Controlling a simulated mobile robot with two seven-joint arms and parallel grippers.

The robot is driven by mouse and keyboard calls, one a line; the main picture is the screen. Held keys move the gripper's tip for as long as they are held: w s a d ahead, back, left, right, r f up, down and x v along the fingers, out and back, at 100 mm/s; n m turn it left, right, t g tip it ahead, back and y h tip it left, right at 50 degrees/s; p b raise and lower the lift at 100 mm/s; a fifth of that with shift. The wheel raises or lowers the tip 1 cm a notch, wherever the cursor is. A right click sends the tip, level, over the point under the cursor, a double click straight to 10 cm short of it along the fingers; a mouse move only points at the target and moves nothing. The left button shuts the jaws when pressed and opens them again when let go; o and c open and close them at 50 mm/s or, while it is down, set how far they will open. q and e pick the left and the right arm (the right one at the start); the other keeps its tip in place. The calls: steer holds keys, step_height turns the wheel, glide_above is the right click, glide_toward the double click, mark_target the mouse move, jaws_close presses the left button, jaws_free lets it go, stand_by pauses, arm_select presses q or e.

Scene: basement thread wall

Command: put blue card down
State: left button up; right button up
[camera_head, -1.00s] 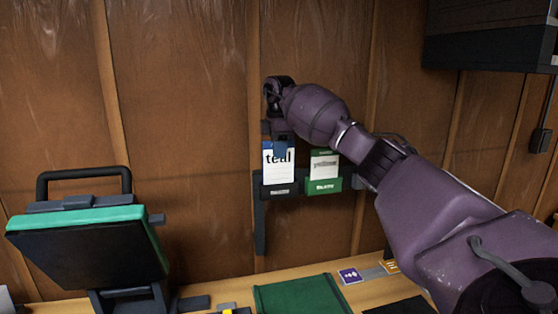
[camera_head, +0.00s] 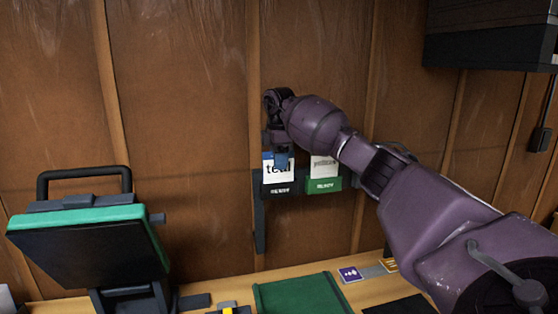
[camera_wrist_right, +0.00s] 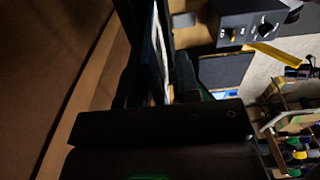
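The blue card (camera_head: 270,169), white-faced with a blue top band and dark lettering that looks like "teal", stands upright at the left pocket of the wall rack (camera_head: 279,189). Its lower edge is behind the pocket's dark front. My right gripper (camera_head: 281,158) comes down from above, with a fingertip over the card's upper front. In the right wrist view the card shows nearly edge-on as a pale strip (camera_wrist_right: 163,50) between the dark fingers. The fingers look closed on it. My left gripper is not in view.
A white card (camera_head: 324,166) stands in the rack's green right pocket (camera_head: 323,185), close beside. A black case with a teal edge (camera_head: 85,217) stands at left. A green mat (camera_head: 303,295) and a purple card (camera_head: 350,275) lie on the bench below. A dark cabinet (camera_head: 490,45) hangs upper right.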

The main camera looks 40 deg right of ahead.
step_height(320, 180, up, 11)
steer(key=shift+r, duration=0.6)
stand_by(0.7)
